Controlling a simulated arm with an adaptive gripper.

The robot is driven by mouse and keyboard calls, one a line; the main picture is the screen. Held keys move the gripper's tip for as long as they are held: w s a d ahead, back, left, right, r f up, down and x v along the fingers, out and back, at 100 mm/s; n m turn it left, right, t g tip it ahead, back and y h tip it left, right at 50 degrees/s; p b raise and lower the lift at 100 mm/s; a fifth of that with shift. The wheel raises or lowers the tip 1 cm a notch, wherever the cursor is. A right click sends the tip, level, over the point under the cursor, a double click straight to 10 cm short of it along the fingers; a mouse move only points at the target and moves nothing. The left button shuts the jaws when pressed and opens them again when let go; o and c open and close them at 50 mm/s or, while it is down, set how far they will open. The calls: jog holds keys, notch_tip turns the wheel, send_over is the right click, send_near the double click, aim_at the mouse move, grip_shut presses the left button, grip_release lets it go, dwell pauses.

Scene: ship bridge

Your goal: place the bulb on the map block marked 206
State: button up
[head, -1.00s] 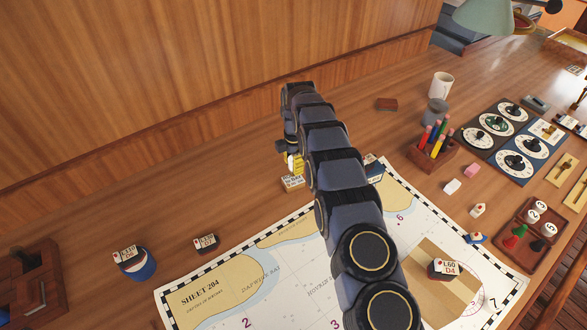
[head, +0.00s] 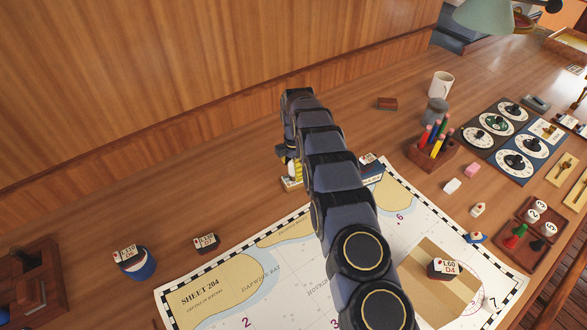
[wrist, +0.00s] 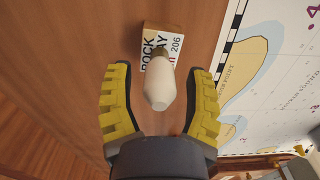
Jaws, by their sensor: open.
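The white bulb (wrist: 159,91) is between my gripper's yellow fingers in the wrist view, with a gap on both sides. Its glass faces the camera and its metal base lies over the near edge of the map block marked 206 (wrist: 153,51). I cannot tell for sure whether the base rests on the block. My gripper (wrist: 160,72) is open around the bulb. In the head view my gripper (head: 291,166) is low over the block (head: 291,184), at the chart's far side, and mostly hides bulb and block.
The chart (head: 285,285) covers the near table. Another block (head: 371,161) and a dark blue item are just right of my arm. A pencil holder (head: 432,157), mug (head: 441,84) and dial panels stand right. Two labelled items sit left. The wood wall rises behind.

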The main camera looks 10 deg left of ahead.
notch_tip(320, 180, up, 12)
jog(key=shift+f, duration=0.15)
jog(key=shift+d+r, duration=0.2)
jog(key=s+d+r+m+g, duration=0.1)
jog(key=s+d+r+m, duration=1.3)
jog(key=s, duration=0.3)
jog(key=s+d+m, duration=0.3)
jog(key=s+m, duration=0.3)
jog(key=s, duration=0.6)
jog(key=s+d+m, duration=0.3)
jog(key=s+m, duration=0.3)
jog(key=s, duration=0.7)
jog(key=shift+s+f+g, duration=0.2)
jog(key=shift+f+g, duration=0.1)
jog(key=shift+f, duration=0.15)
